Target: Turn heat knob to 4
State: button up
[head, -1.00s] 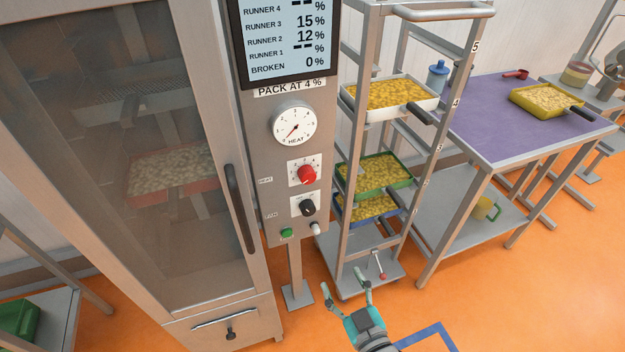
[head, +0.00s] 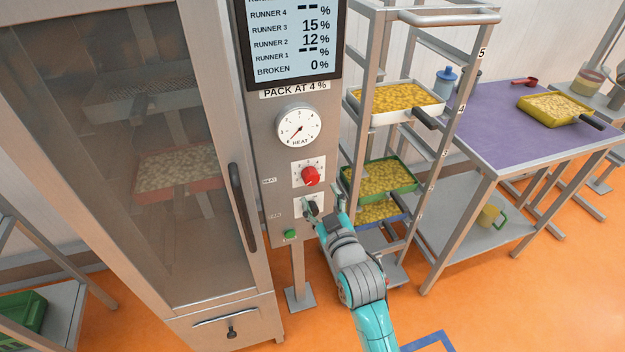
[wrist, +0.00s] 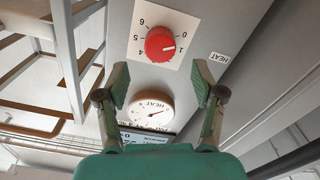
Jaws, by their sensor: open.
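The red heat knob (head: 309,176) sits on a white numbered plate on the oven's control panel (head: 262,160). The 4 is on the plate's opposite side. My gripper (head: 322,202) is open and empty, just below the knob in the head view. In the wrist view the open fingers (wrist: 160,80) are spread wider than the knob, apart from it. The black knob (head: 310,207) below is partly hidden by my gripper.
The round heat gauge (head: 299,128) above has its needle near 0. A green button (head: 290,234) is low on the panel. The oven door handle (head: 242,208) stands out at left. A rack (head: 428,160) with several trays stands close at right.

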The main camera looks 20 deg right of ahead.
aim_at(313, 180)
jog(key=w, duration=0.7)
jog(key=c, duration=1.1)
